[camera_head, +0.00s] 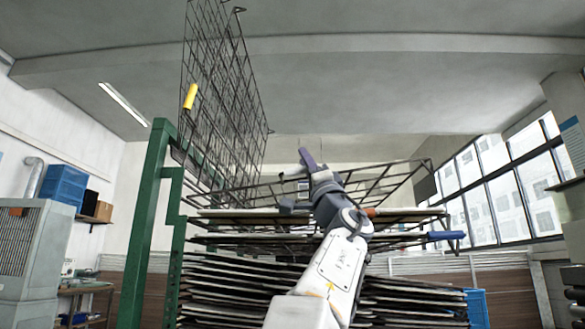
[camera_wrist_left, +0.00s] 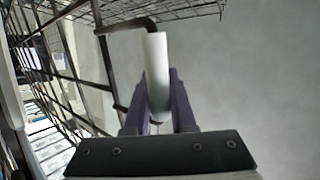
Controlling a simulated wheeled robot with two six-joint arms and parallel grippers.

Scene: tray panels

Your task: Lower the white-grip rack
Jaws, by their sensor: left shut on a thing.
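The white grip (camera_wrist_left: 157,75) stands between the two purple fingers of my left gripper (camera_wrist_left: 158,100) in the left wrist view, on a bent dark rod. The gripper is shut on it. A dark wire rack (camera_head: 395,182), seemingly the white-grip rack, is tilted above the stack, partly hidden by my gripper and arm. My right gripper is not in view.
A rack with a yellow grip (camera_head: 190,96) stands raised at upper left. Below, a stack of flat panels (camera_head: 225,285) fills the green frame (camera_head: 150,220). A blue grip (camera_head: 446,235) sticks out at the stack's right, and an orange grip (camera_head: 370,212) shows beside my arm.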

